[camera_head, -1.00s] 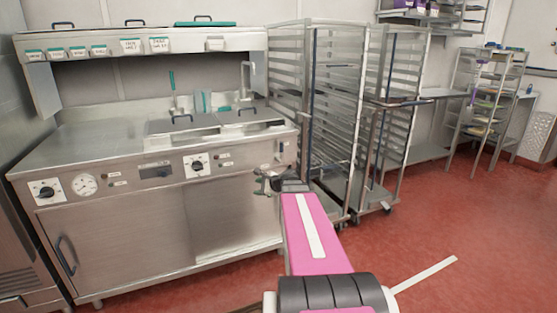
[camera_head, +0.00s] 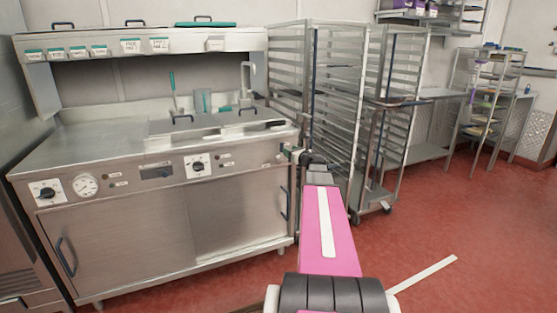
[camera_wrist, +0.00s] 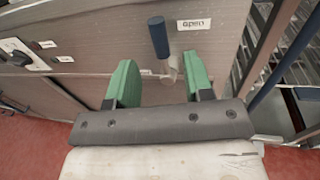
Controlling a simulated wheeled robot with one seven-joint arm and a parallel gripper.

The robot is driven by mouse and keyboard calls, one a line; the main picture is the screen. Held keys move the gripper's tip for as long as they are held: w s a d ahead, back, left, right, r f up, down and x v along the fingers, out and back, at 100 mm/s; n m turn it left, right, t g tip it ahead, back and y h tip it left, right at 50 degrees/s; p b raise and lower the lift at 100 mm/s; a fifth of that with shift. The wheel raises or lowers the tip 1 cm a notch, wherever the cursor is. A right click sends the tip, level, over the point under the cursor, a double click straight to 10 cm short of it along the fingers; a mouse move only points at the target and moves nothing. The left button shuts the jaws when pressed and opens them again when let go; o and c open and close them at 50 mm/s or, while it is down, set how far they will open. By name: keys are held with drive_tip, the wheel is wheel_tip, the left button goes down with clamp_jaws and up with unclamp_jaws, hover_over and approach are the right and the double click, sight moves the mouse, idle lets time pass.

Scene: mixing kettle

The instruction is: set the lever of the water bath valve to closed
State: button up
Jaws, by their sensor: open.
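The water bath valve lever (camera_wrist: 158,37) has a blue handle and shows in the wrist view, pointing up from a silvery valve body (camera_wrist: 172,66) on the steel front panel. A label reading "open" (camera_wrist: 193,24) is just right of the handle. My gripper (camera_wrist: 158,62) has two green fingers, spread apart and empty. In the picture the lever stands in line with the gap between them, beyond the tips; I see no contact. In the head view my gripper (camera_head: 290,153) is at the right end of the panel, and the lever cannot be made out there.
The steel water bath unit (camera_head: 110,205) has knobs, a gauge (camera_head: 85,185) and a vertical door handle (camera_head: 66,255). Tall rack trolleys (camera_head: 335,110) stand close on the right of my gripper. Open red floor (camera_head: 450,220) lies at the right.

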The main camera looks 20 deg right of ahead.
sight(282, 147)
drive_tip(key=shift+x, duration=3.45)
drive_tip(key=shift+w+a, duration=0.1)
clamp_jaws()
drive_tip(key=a+n, duration=0.1)
drive_tip(key=n, duration=0.1)
drive_tip(key=a+f+n+g, duration=0.1)
drive_tip(key=a+n, duration=0.1)
drive_tip(key=a+f+n, duration=0.1)
drive_tip(key=a+n, duration=0.1)
drive_tip(key=n, duration=0.1)
drive_tip(key=shift+a+h, duration=0.1)
drive_tip(key=shift+h, duration=0.3)
drive_tip(key=a+f+n, duration=0.1)
drive_tip(key=n, duration=0.1)
drive_tip(key=f+n+h, duration=0.1)
drive_tip(key=f+n, duration=0.1)
drive_tip(key=a+f+n, duration=0.1)
drive_tip(key=n, duration=0.1)
drive_tip(key=shift+a+f+n+g+h, duration=0.2)
drive_tip(key=shift+a+n+g+h, duration=0.1)
drive_tip(key=shift+a+g+h, duration=0.1)
drive_tip(key=shift+f+n+h, duration=0.4)
drive_tip(key=shift+f+n, duration=0.35)
drive_tip(key=shift+n, duration=0.25)
drive_tip(key=shift+o, duration=0.5)
unclamp_jaws()
drive_tip(key=shift+r, duration=0.1)
